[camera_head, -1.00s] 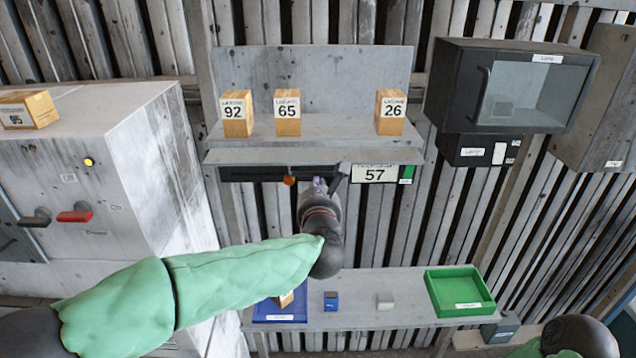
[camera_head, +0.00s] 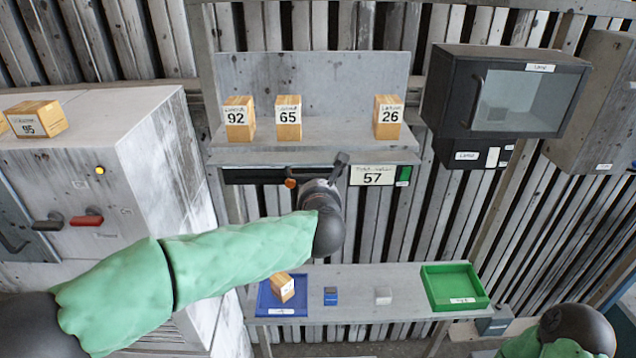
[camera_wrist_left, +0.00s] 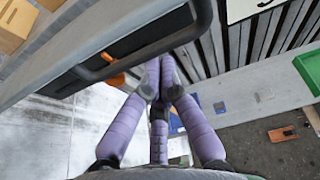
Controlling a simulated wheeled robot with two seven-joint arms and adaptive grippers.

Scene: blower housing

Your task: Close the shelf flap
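The grey shelf (camera_head: 350,131) stands against the slatted wall in the head view, with a light grey strip (camera_head: 250,157) along its front. Below it is a dark panel (camera_head: 250,175) with an orange knob (camera_head: 290,183) and a "57" label (camera_head: 372,175). I cannot tell which part is the flap or how far it is open. My left gripper (camera_wrist_left: 160,75) has its purple fingers drawn together, with tips at or just below a dark bar (camera_wrist_left: 130,53) under the shelf edge; contact is unclear. In the head view my wrist hides the fingers. My right gripper is out of view.
Wooden boxes 92 (camera_head: 239,119), 65 (camera_head: 288,118) and 26 (camera_head: 388,117) stand on the shelf. A black cabinet (camera_head: 450,100) is at right. Below, a table (camera_head: 405,304) holds a blue tray (camera_head: 262,305) and a green tray (camera_head: 483,302).

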